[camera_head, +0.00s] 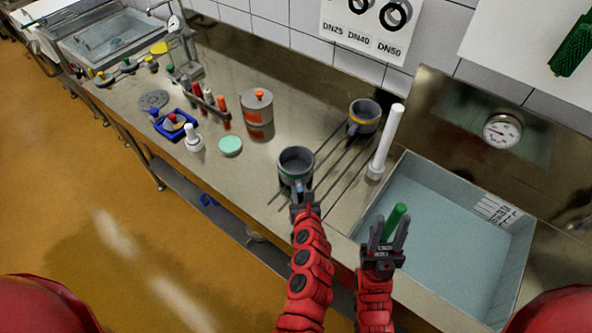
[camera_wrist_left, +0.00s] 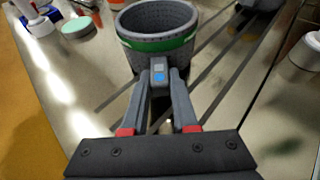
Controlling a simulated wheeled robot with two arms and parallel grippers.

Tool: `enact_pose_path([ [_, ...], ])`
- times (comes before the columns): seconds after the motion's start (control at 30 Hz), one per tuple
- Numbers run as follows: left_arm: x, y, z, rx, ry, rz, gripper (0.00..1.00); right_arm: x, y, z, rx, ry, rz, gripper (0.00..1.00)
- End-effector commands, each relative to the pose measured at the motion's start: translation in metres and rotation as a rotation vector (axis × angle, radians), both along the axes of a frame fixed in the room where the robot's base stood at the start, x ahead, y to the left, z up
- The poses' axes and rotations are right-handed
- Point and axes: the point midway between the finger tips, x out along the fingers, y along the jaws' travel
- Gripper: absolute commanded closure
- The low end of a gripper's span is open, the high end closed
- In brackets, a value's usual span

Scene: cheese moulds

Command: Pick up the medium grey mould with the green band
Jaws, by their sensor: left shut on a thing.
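The medium grey mould with the green band (camera_head: 296,165) is an open, upright cup over the left end of the dark rods on the steel counter. It also shows in the left wrist view (camera_wrist_left: 160,45). My left gripper (camera_head: 302,197) is shut on the mould's handle (camera_wrist_left: 159,72), on the side nearest me. I cannot tell whether the mould's base touches the rods. My right gripper (camera_head: 388,236) is by the sink's left front edge with its fingers apart. A green rod (camera_head: 396,220) shows between or behind those fingers; which, I cannot tell.
A grey mould with a yellow band (camera_head: 364,117) stands on the rods (camera_head: 335,160) behind. A white cylinder (camera_head: 388,142) stands upright by the sink (camera_head: 440,240). A lidded container (camera_head: 257,107) and a pale green disc (camera_head: 230,146) are to the left.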

Motion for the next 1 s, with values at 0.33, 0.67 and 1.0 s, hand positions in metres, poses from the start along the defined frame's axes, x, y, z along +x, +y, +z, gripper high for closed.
enact_pose_path([
  [0.33,0.000,0.000,0.002,0.000,0.001,0.000,1.00,0.000,0.000,0.000,0.000,0.000,0.000,0.61],
  [0.67,-0.001,0.000,0.036,-0.007,0.000,0.002,1.00,0.000,0.000,0.001,0.000,0.000,0.000,0.61],
  [1.0,0.000,0.000,0.087,-0.002,-0.002,0.001,1.00,0.000,0.000,0.002,0.000,0.000,0.000,0.61],
])
